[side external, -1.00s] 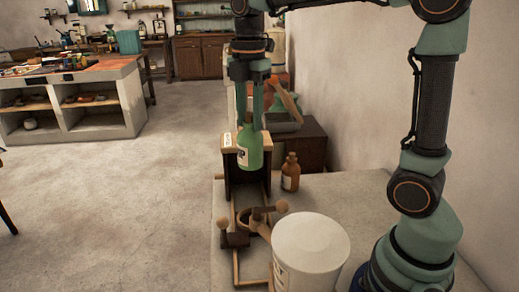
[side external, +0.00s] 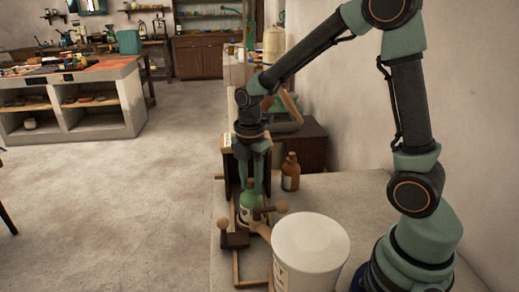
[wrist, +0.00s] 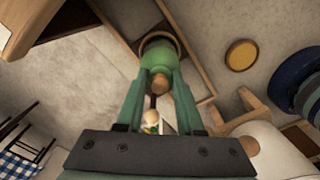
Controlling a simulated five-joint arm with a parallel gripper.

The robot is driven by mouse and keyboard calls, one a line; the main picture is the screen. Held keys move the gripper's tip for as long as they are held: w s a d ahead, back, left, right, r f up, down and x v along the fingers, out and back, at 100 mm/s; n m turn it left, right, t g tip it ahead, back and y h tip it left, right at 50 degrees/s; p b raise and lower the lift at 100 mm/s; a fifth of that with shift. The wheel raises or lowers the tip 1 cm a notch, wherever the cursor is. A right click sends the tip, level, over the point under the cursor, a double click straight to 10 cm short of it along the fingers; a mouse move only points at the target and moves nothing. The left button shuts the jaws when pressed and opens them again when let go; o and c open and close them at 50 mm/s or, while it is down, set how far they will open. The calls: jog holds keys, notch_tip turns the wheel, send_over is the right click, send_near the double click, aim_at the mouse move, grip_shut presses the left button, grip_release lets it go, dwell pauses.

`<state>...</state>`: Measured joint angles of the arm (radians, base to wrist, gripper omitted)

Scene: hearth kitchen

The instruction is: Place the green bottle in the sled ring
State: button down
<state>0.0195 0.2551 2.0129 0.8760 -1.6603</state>
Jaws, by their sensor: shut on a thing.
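The green bottle (side external: 248,194) is upright between the fingers of my gripper (side external: 254,186), which is shut on it. Its lower part is down at the sled ring, behind the wooden knobs in the side view. In the wrist view the green bottle (wrist: 158,52) has its brown stopper towards me, and the brown rim of the sled ring (wrist: 160,34) curves around its far side. The bottle's base is hidden, so I cannot tell whether it rests on the bottom.
A brown bottle (side external: 290,172) stands right of the gripper. A large white tub (side external: 311,245) stands in front, close to the sled. Wooden knobs (side external: 281,206) stick up beside the ring. A dark wooden stand (side external: 231,172) is just behind.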

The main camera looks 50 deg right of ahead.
jog(key=shift+f, duration=0.35)
jog(key=c, duration=0.5)
grip_release()
jog(key=shift+c, duration=0.2)
notch_tip(320, 180, up, 11)
jog(key=s+r+m+t, duration=0.3)
jog(key=s+m, duration=0.6)
jog(key=m, duration=0.9)
jog(key=t, duration=0.2)
jog(key=shift+a+m+t, duration=0.3)
jog(key=shift+a+m, duration=0.05)
jog(key=shift+m, duration=0.05)
